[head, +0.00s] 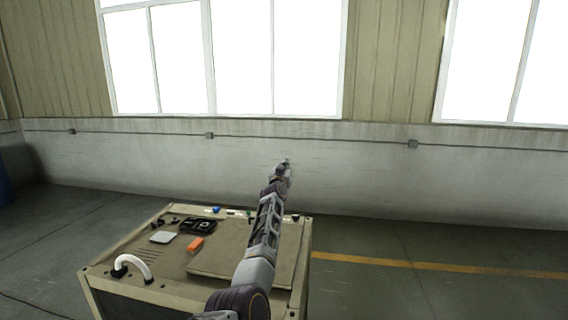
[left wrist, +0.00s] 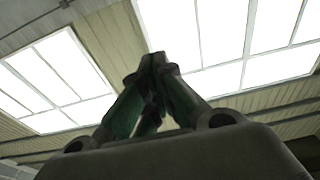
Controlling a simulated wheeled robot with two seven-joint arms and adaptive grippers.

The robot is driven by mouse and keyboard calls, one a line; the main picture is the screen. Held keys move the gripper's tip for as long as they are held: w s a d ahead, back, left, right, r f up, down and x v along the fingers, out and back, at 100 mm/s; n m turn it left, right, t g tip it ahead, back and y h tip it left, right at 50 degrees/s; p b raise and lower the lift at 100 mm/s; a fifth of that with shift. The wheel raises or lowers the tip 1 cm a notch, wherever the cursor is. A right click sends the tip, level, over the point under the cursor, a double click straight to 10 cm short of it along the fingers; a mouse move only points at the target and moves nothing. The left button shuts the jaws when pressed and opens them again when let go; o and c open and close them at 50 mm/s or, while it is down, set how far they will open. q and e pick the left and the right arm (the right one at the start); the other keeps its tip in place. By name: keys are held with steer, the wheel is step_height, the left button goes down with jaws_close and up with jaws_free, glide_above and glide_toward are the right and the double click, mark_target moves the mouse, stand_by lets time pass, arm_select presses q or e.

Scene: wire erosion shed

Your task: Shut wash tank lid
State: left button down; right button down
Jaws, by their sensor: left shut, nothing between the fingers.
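The wash tank (head: 130,293) is a beige box-shaped unit standing on the floor, low in the head view. Its lid (head: 222,260) looks like a flat beige panel on the right part of the top. It appears to lie flat, level with the top, and my left arm hides part of it. My left gripper (head: 286,163) is shut and empty, raised past the tank's far edge, apart from the lid. In the left wrist view its fingers (left wrist: 157,62) meet at the tips, with windows behind. My right gripper is in neither view.
On the tank's left part are a curved white pipe (head: 134,264), an orange block (head: 195,244), a pale square piece (head: 163,237) and a black tray (head: 198,226). A white wall (head: 370,175) stands behind. The floor to the right, with a yellow line (head: 430,265), is clear.

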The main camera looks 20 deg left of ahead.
arm_select(q)
steer(key=shift+s+d+r, duration=0.15)
steer(key=shift+s+r, duration=0.55)
steer(key=shift+s+d+r, duration=0.15)
steer(key=shift+s+r, duration=0.5)
steer(key=shift+s+f, duration=0.1)
